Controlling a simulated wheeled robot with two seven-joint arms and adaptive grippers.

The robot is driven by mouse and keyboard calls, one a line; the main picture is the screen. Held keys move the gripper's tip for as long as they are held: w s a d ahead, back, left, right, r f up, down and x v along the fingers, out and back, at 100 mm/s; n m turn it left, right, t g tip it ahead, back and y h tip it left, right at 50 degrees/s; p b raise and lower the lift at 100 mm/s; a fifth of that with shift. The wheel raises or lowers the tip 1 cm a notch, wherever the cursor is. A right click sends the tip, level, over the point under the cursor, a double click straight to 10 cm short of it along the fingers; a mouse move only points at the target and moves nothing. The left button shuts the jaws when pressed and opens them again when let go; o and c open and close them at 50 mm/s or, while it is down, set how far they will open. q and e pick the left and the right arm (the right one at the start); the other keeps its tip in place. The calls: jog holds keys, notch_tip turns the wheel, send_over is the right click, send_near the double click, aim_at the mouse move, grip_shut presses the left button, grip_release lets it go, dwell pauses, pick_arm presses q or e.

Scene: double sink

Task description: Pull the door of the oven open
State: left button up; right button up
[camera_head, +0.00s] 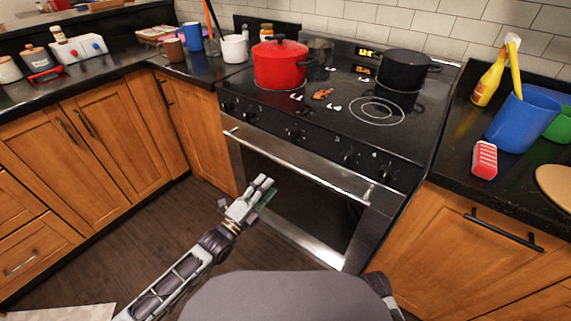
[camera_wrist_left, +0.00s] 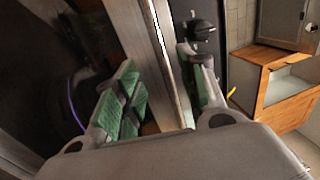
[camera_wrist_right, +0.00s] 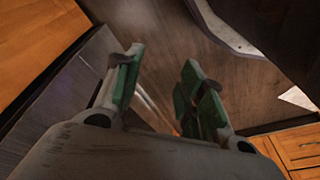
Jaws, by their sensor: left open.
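The oven door (camera_head: 300,205), steel-framed with a dark window, appears shut below the stove's knob panel. Its steel handle (camera_head: 300,166) runs across the door's top. My left gripper (camera_head: 264,186) is open in front of the left part of the door, below the handle in the head view. In the left wrist view, my left gripper's fingers (camera_wrist_left: 160,90) stand apart, with a bright steel strip between them in the picture; I cannot tell whether they surround or touch the handle. My right gripper (camera_wrist_right: 160,85) is open and empty over the floor, outside the head view.
A red pot (camera_head: 280,64) and a black pot (camera_head: 403,71) stand on the stovetop. Wooden cabinets (camera_head: 110,135) flank the oven. A blue container (camera_head: 523,120) and a red-white sponge (camera_head: 484,159) are on the right counter. Floor (camera_head: 150,225) is clear at left.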

aim_at(285, 163)
pick_arm(q)
jog(key=shift+b+x, duration=1.1)
jog(key=shift+x, duration=4.65)
pick_arm(e)
jog(key=r, duration=0.3)
jog(key=shift+w+a+r+t, duration=0.25)
jog(key=shift+a+t, duration=0.05)
jog(key=shift+a, duration=0.05)
jog(key=shift+s+f, duration=0.15)
pick_arm(q)
grip_shut()
